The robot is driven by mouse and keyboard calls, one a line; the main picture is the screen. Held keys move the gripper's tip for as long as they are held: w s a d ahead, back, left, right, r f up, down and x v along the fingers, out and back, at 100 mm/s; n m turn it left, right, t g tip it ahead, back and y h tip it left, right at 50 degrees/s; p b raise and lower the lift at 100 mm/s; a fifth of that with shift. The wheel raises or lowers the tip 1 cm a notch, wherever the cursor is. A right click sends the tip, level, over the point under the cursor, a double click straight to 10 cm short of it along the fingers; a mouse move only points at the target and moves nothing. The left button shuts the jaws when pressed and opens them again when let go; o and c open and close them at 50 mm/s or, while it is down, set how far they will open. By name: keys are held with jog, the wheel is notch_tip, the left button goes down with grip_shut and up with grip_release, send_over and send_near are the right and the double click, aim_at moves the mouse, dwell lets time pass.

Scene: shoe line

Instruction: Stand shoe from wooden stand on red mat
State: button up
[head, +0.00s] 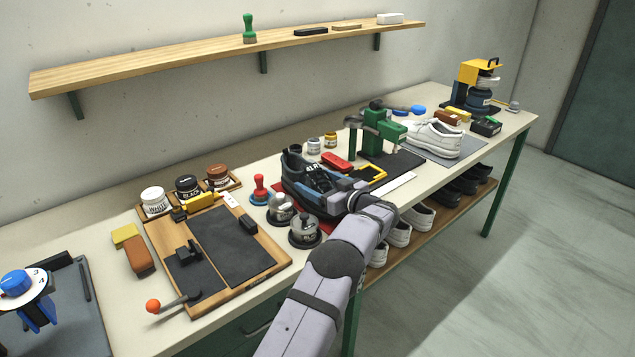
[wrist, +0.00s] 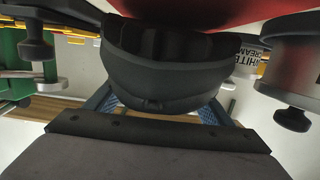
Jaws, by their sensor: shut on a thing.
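A blue and black shoe (head: 308,178) is held by my gripper (head: 343,193) over the red mat (head: 326,228), roughly level. The gripper is shut on it at the end nearer my arm. In the wrist view, the dark rounded end of the shoe (wrist: 160,70) fills the middle, with the red mat (wrist: 185,10) close beyond it. I cannot tell whether the sole touches the mat. Most of the mat is hidden by the shoe and arm. The wooden stand (head: 281,257) lies to the left, with its dark pad bare.
Two metal knobbed pots (head: 304,232) and a red-topped stamp (head: 261,190) stand close left of the shoe. A green press (head: 378,132) and white shoes (head: 433,138) are to the right. Polish jars (head: 187,188) stand behind the stand. A shelf (head: 170,60) hangs above.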

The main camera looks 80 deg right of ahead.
jog(key=shift+f, duration=0.15)
jog(key=o, duration=1.6)
jog(key=shift+f, duration=0.2)
jog(key=shift+r+b, duration=0.4)
jog(key=shift+r, duration=4.75)
